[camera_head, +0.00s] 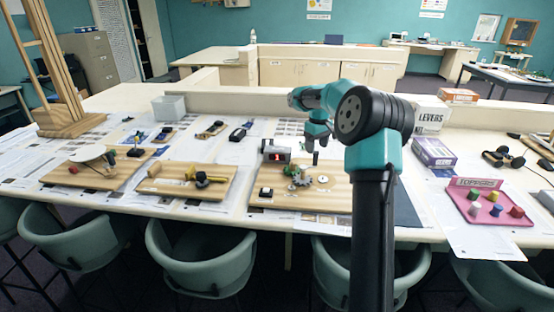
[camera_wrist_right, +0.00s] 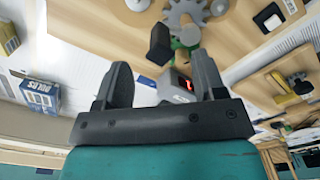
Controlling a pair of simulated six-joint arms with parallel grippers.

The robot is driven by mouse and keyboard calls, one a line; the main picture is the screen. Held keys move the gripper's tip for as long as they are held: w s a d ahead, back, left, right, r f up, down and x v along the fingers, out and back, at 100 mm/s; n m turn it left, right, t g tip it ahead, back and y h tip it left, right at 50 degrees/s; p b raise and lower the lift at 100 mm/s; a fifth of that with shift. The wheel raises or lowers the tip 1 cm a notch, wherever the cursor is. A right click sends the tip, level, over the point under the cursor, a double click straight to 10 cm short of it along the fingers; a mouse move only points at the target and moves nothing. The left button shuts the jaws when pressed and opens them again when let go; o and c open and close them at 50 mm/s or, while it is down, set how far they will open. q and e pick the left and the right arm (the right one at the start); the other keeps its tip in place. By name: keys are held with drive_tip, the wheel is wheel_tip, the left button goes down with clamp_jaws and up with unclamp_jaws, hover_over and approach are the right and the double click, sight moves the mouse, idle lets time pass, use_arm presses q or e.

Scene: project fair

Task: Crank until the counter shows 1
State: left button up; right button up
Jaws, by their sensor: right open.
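The counter (camera_head: 276,154) is a grey box with a lit red display, standing at the back of a wooden board (camera_head: 338,200). It also shows in the right wrist view (camera_wrist_right: 179,83); its digit is too small to read. Grey and white gears (camera_head: 300,176) sit on the board in front of it. A dark upright crank handle (camera_head: 315,158) stands beside the gears. My right gripper (camera_head: 318,133) is above the handle, pointing down. In the right wrist view the fingers (camera_wrist_right: 160,84) are apart and empty, with the dark handle (camera_wrist_right: 160,45) ahead of the gap, apparently untouched. My left gripper is not in view.
Other wooden boards (camera_head: 186,191) with parts lie to the left. A clear bin (camera_head: 169,107) stands behind them. Chairs line the table's front edge.

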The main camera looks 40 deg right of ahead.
drive_tip(key=shift+r, duration=1)
